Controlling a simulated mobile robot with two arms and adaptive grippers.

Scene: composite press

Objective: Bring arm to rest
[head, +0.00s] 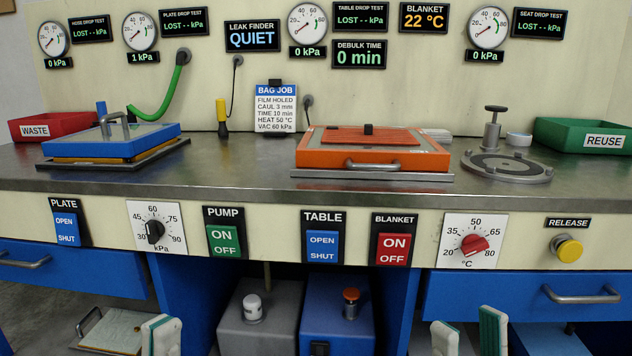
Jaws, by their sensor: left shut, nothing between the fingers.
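My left gripper (161,336) shows at the bottom edge, left of centre. Only its white and green fingertips are in view, close together with nothing seen between them. My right gripper (469,335) shows at the bottom edge, right of centre. Its two fingertips stand apart, and I see nothing between them. Both grippers are low in the picture, below the row of controls on the bench front. The arms themselves are out of view.
The bench (240,175) carries a blue-lidded plate (110,141), an orange press table (435,160), a round metal fixture (505,168), a red WASTE bin (75,122) and a green REUSE bin (575,130). Grey (255,330) and blue (330,330) units stand below. Drawer handles (580,295) stick out.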

